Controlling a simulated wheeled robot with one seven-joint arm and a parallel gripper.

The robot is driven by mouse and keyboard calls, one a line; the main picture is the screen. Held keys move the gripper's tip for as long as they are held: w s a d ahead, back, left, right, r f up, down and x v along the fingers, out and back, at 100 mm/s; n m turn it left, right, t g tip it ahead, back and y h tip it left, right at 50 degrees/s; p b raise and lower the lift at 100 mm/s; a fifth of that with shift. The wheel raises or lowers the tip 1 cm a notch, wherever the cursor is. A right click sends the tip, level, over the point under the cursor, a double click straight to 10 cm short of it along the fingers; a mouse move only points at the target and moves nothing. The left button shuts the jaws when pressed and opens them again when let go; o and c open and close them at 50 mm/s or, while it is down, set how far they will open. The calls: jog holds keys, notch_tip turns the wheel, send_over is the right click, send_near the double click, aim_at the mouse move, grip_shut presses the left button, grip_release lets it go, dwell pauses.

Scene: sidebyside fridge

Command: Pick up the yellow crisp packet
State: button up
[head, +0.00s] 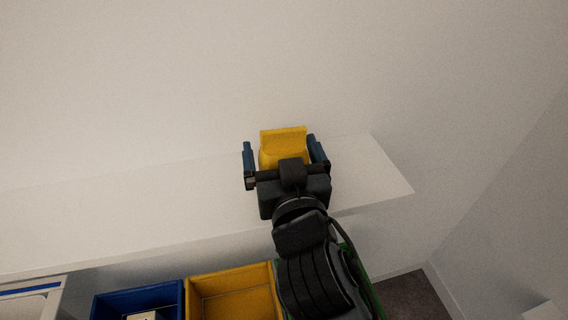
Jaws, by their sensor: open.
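The yellow crisp packet (284,142) is on the white shelf near its right end, close to the wall behind. My gripper (285,154) is open, with one blue finger on the left side of the packet and one on the right. The packet sits between the fingers, and its top edge shows beyond them. The gripper body hides the packet's near part. I cannot tell whether either finger touches it.
The white shelf (130,225) is bare to the left. Below its front edge stand a blue bin (110,306) with a pale item inside, a yellow bin (240,276) and a partly hidden green bin (371,290). A wall rises behind the shelf.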

jog(key=shift+c, duration=0.2)
jog(key=c, duration=0.8)
